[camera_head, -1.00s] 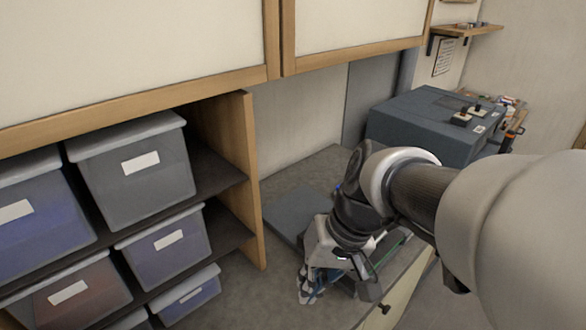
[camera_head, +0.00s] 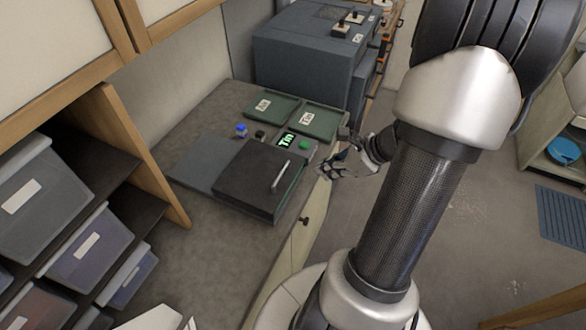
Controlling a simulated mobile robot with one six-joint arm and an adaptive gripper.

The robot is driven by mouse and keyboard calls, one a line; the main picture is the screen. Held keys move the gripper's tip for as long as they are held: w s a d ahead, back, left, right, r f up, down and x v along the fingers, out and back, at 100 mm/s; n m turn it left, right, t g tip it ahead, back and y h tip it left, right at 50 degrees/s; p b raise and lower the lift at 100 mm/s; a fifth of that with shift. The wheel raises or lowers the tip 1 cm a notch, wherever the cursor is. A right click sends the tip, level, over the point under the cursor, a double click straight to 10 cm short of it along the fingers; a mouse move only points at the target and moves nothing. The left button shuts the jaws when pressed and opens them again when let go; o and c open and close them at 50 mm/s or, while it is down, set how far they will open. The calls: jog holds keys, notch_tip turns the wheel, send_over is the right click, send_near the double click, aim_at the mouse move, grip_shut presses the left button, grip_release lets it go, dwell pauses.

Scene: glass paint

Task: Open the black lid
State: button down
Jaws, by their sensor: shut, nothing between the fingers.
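The black lid (camera_head: 252,181) lies flat and closed on a low device on the counter, with a light metal bar handle (camera_head: 281,175) near its right side. A grey flat panel (camera_head: 203,164) lies beside it on the left. Behind the lid is a control strip with a green lit display (camera_head: 287,140), a blue knob (camera_head: 241,129) and a green button (camera_head: 304,145). My gripper (camera_head: 328,172) is to the right of the lid, by the counter's front edge, apart from the handle. It is shut and empty.
Two green trays (camera_head: 316,121) with labels sit behind the control strip. A large blue-grey machine (camera_head: 305,58) stands at the back of the counter. Shelves with plastic bins (camera_head: 83,243) and a wooden side panel (camera_head: 137,150) border the left. Open floor lies right.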

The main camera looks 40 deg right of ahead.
jog(key=w+r+b+x, duration=0.1)
jog(key=w+x, duration=0.1)
jog(key=x, duration=0.9)
jog(key=shift+a+r+b, duration=0.2)
jog(key=shift+a+b, duration=0.15)
jog(key=shift+b, duration=0.05)
jog(key=shift+w, duration=0.1)
send_over(245, 165)
jog(key=shift+a+b, duration=0.1)
jog(key=shift+b, duration=0.35)
